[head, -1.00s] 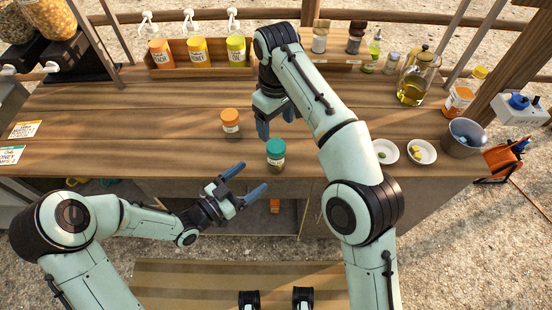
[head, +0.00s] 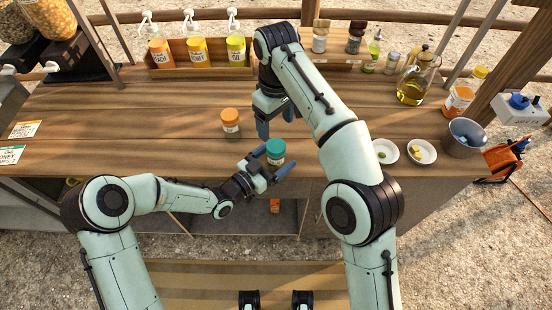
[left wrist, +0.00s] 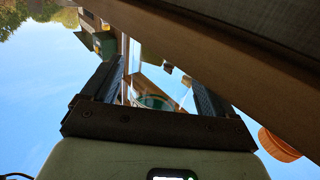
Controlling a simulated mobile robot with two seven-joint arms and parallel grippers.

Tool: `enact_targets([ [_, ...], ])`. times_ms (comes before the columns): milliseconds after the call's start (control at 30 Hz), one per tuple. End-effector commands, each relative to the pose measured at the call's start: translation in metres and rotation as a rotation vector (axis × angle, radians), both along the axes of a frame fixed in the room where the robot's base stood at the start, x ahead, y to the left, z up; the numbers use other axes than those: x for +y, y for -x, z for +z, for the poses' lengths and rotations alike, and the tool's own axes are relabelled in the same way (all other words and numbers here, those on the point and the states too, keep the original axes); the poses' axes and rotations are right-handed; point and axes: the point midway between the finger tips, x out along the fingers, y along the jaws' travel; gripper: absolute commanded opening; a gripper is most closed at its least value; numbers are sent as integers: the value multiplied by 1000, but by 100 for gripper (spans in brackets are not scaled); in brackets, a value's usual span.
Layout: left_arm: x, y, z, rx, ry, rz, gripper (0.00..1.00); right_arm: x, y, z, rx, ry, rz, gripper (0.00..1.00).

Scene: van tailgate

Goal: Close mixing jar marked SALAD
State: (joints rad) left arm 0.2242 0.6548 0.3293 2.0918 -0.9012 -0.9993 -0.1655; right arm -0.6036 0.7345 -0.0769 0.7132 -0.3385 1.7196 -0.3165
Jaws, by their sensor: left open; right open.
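A jar with a teal lid (head: 275,148) stands upright near the front edge of the counter. A jar with an orange lid (head: 230,120) stands behind it to the left. Their labels are too small to read, so I cannot tell which is marked SALAD. My left gripper (head: 273,162) is open at the teal-lidded jar, one finger on each side; contact cannot be told. In the left wrist view, part of the teal lid (left wrist: 155,101) shows between the fingers, and the orange lid (left wrist: 279,145) is at the right. My right gripper (head: 268,122) is open and empty behind the teal-lidded jar, partly hidden by its arm.
Pump bottles (head: 197,52) stand in a rack at the back. An oil jug (head: 414,80), two small white dishes (head: 385,158) and a metal bucket (head: 463,140) are on the right. The counter's left middle is clear.

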Motion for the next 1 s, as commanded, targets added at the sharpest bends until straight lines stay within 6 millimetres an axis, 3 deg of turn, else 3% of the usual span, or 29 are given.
enact_targets([
  [33, 0, 0, 0, 0, 0, 0, 77, 0, 0, 0, 0, 0, 0, 75],
  [267, 0, 0, 0, 0, 0, 0, 3, 0, 0, 0, 0, 0, 0, 75],
  [433, 0, 0, 0, 0, 0, 0, 0, 0, 0, 0, 0, 0, 50, 75],
  [567, 0, 0, 0, 0, 0, 0, 0, 0, 0, 0, 0, 0, 212, 75],
  [1000, 0, 0, 0, -1, 1, 0, 0, 0, 0, 0, 1, 0, 1159, 75],
])
